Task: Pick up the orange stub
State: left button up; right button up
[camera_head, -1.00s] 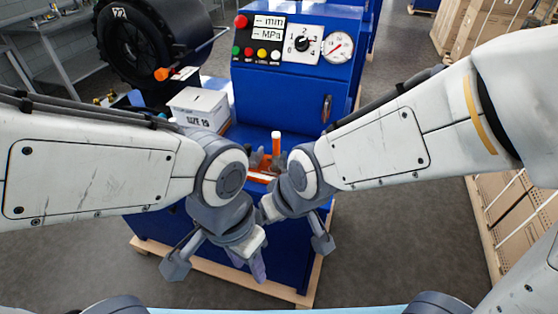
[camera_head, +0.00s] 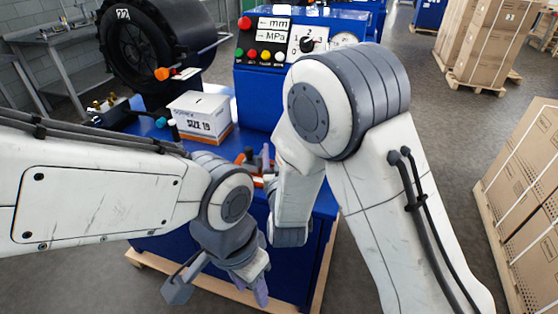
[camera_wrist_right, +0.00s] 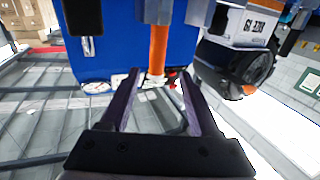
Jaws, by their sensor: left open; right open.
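The orange stub (camera_wrist_right: 158,48) shows in the right wrist view as an orange rod with a pale end, in line with the gap between the purple fingers of my right gripper (camera_wrist_right: 158,75). The gripper is open, with space on both sides of the stub. I cannot tell whether the stub is between the tips or just beyond them. In the head view my right arm hides the stub and the right gripper's fingers. My left gripper (camera_head: 260,287) is open and empty, hanging low in front of the blue machine.
The blue machine (camera_head: 262,100) has buttons and a gauge on its panel. A white SIZE 19 box (camera_head: 200,112) stands left on its deck. A black drum (camera_head: 150,45) is behind left; cartons (camera_head: 525,190) stand right.

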jog(key=w+p, duration=0.2)
jog(key=w, duration=0.6)
grip_shut()
jog(key=shift+w+r, duration=0.1)
dwell(1.3)
